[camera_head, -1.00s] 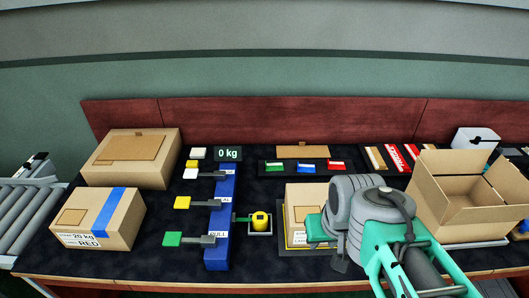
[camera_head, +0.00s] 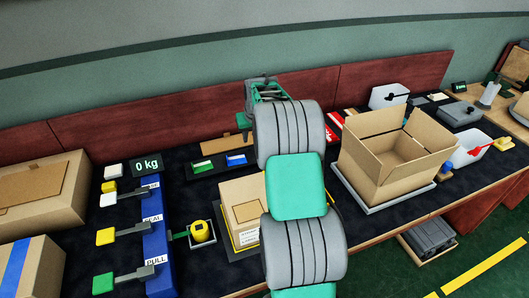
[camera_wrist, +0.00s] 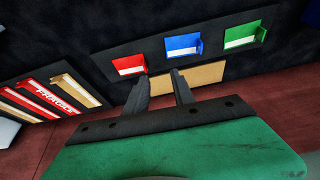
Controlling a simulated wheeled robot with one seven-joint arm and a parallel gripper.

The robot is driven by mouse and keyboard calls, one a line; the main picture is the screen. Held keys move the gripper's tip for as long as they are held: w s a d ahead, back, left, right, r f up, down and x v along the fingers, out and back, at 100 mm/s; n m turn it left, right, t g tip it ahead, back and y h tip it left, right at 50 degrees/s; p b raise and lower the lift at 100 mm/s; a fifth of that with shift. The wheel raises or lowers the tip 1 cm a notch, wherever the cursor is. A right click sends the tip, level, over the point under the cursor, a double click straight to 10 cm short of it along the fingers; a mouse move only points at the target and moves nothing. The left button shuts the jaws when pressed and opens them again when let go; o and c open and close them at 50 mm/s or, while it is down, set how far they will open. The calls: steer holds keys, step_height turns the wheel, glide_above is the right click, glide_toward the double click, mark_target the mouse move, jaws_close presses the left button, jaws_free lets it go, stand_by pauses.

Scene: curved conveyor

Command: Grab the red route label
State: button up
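The red route label (camera_wrist: 130,65) lies in its slot of a black holder in the wrist view. It is left of the blue label (camera_wrist: 184,45) and the green label (camera_wrist: 243,36). In the head view my arm hides the red label, while the blue label (camera_head: 236,160) and green label (camera_head: 203,166) show. My gripper (camera_wrist: 160,78) is open and empty, its two dark fingers apart. The fingertips are close to the holder's edge, right of and below the red label, apart from it.
A tan cardboard strip (camera_wrist: 192,76) lies by the holder near the fingers. Strips including a FRAGILE label (camera_wrist: 45,98) lie to the left. An open box (camera_head: 395,160) and a smaller taped box (camera_head: 238,205) stand on the table. A red back wall (camera_head: 210,105) rises behind.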

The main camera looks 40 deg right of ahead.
steer(key=w+d+f, duration=0.1)
steer(key=f, duration=0.2)
steer(key=w+d+f+p, duration=0.1)
steer(key=d+f, duration=0.1)
steer(key=f, duration=0.1)
steer(key=w+d+f, duration=0.1)
steer(key=d+f, duration=0.1)
steer(key=f, duration=0.2)
steer(key=shift+w+f, duration=0.1)
steer(key=shift+w, duration=0.25)
steer(key=shift+c, duration=0.2)
jaws_close()
